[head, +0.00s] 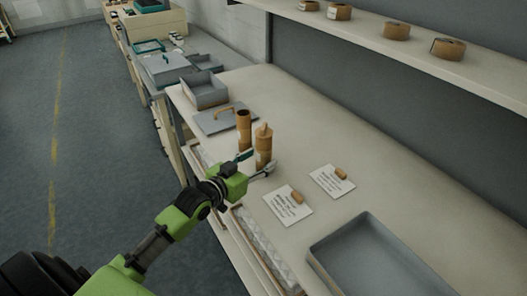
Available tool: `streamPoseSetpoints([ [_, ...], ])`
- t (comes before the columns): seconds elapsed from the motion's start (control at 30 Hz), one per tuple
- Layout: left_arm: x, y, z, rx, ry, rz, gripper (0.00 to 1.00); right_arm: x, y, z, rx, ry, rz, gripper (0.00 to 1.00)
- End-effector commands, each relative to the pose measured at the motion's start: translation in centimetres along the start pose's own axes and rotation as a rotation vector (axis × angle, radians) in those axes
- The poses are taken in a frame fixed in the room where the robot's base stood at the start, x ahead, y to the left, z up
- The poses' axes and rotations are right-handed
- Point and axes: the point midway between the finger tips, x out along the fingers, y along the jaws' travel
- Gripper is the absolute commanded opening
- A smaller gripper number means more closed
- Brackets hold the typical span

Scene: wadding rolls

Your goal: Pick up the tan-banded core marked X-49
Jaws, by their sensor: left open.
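Two upright brown cylinders stand on the bench at the middle, a plain-topped one (244,131) and a nearer one with a narrow tip (263,146). Small tan pieces lie on two printed white cards, one on the near card (297,197) and one on the far card (341,173). No X-49 mark is readable, so I cannot tell which piece bears it. My left gripper (258,164) is open, with its fingers close to the foot of the nearer cylinder. Whether it touches is unclear. My right gripper is out of view.
A grey tray (318,266) lies at the front right. A grey lid with a handle (218,120) and an open grey box (205,91) are farther back. Brown rolls, one at the right (447,49), sit on the shelf above. The bench behind the cards is clear.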

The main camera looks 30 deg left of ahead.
Motion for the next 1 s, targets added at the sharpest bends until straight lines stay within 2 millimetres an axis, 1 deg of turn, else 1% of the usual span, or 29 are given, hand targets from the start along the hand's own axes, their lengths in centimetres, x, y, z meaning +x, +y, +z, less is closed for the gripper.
streamPoseSetpoints([
  [0.03, 0.8, 0.0, -0.3, -0.001, 0.001, -0.001, 0.51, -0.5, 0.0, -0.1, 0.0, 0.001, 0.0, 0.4],
  [0.1, 1.7, 0.0, -0.2, -0.001, 0.001, 0.0, 0.51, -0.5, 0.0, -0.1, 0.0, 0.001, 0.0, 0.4],
  [0.2, 2.5, 0.0, -0.1, 0.0, 0.001, 0.0, 0.51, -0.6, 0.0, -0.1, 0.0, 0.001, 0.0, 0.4],
  [0.47, 2.8, 0.0, 0.0, 0.001, 0.0, 0.0, 0.51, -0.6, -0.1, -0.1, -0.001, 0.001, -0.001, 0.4],
  [0.5, 2.8, 0.0, 0.0, 0.001, 0.0, 0.0, 0.46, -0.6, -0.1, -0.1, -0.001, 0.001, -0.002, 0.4],
  [0.57, 2.8, 0.0, 0.0, 0.001, 0.0, 0.0, 0.3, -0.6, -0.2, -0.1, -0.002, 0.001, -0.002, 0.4],
  [0.6, 2.8, 0.0, 0.0, 0.001, 0.0, 0.0, 0.2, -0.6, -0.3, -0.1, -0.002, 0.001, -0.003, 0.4],
  [0.63, 2.8, 0.0, 0.0, 0.001, 0.0, 0.0, 0.12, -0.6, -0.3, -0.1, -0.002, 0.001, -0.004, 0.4],
  [0.67, 2.8, 0.0, 0.0, 0.0, 0.0, 0.0, 0.09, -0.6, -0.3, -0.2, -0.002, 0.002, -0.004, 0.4],
  [1.0, 2.8, 0.0, -0.1, 0.001, 0.001, 0.0, 0.09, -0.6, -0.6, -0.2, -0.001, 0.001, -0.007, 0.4],
])
